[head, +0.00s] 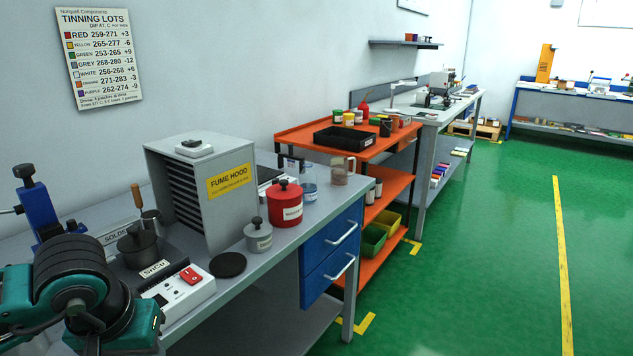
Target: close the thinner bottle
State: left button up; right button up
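No bottle in view carries a readable thinner label. A red bottle (365,106) with a pointed tip stands at the back of the orange cart's top, too small to tell whether it is closed. Two small bottles, one of them a pale-labelled bottle (370,194) with a dark cap, stand on the cart's middle shelf; their labels are unreadable. My teal and black arm fills the lower left corner in front of the grey bench. No fingertips of my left gripper show. My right gripper is out of view.
The orange cart (320,145) carries a black tray (345,138) and several jars. Green floor (480,270) at right is clear.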

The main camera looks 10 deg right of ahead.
aim_at(307, 177)
jog(key=i+l, duration=0.5)
jog(key=l, duration=0.2)
jog(key=i+l+u, duration=0.1)
jog(key=i+l, duration=0.4)
jog(key=i, duration=0.2)
